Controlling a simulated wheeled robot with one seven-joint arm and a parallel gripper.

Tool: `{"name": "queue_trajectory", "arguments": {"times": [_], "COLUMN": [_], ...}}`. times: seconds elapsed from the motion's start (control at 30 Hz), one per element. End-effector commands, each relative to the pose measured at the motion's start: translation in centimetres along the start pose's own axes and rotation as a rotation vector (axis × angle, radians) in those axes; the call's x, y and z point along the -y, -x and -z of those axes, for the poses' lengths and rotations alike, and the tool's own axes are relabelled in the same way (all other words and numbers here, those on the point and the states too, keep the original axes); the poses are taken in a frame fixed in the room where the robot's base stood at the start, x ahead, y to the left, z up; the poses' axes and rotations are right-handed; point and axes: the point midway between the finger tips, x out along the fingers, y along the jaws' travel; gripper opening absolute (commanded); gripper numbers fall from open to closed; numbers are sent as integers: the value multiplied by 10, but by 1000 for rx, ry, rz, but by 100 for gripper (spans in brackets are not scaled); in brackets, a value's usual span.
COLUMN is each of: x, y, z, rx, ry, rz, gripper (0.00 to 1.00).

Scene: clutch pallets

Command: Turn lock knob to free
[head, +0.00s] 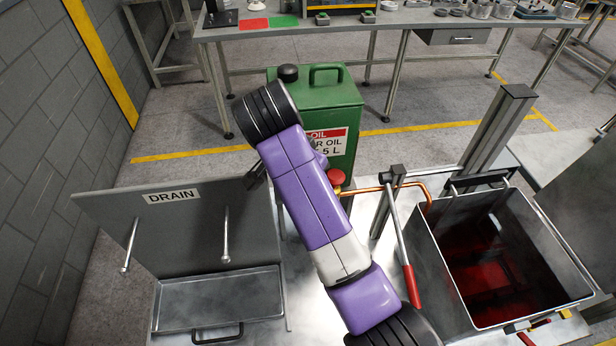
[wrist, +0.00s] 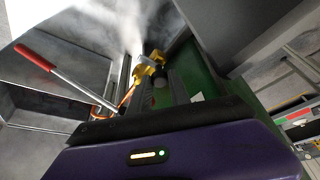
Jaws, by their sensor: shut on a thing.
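In the wrist view, my gripper (wrist: 157,75) is shut on a small yellow part at the far end of its fingers. The yellow part (wrist: 144,68) looks like the lock knob, but its shape and which way it points are hard to make out. A grey round piece (wrist: 162,78) shows between the fingers. A red knob (head: 335,178) shows just right of the arm, beside a copper pipe (head: 372,189).
A lever with a red handle (head: 411,287) stands right of the arm, beside an open tank (head: 572,299) with red liquid. A green oil can (head: 340,93) stands behind the arm. A DRAIN panel (head: 180,226) and tray are at left. White vapour drifts in the wrist view.

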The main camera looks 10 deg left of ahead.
Motion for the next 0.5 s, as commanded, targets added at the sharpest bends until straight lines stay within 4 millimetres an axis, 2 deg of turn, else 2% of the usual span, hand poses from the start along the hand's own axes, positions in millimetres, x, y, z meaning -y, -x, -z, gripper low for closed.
{"name": "queue_trajectory", "arguments": {"times": [0.5], "x": [0], "y": [0], "z": [1], "rx": [-1], "ry": [-51], "rz": [-20], "gripper": [0]}}
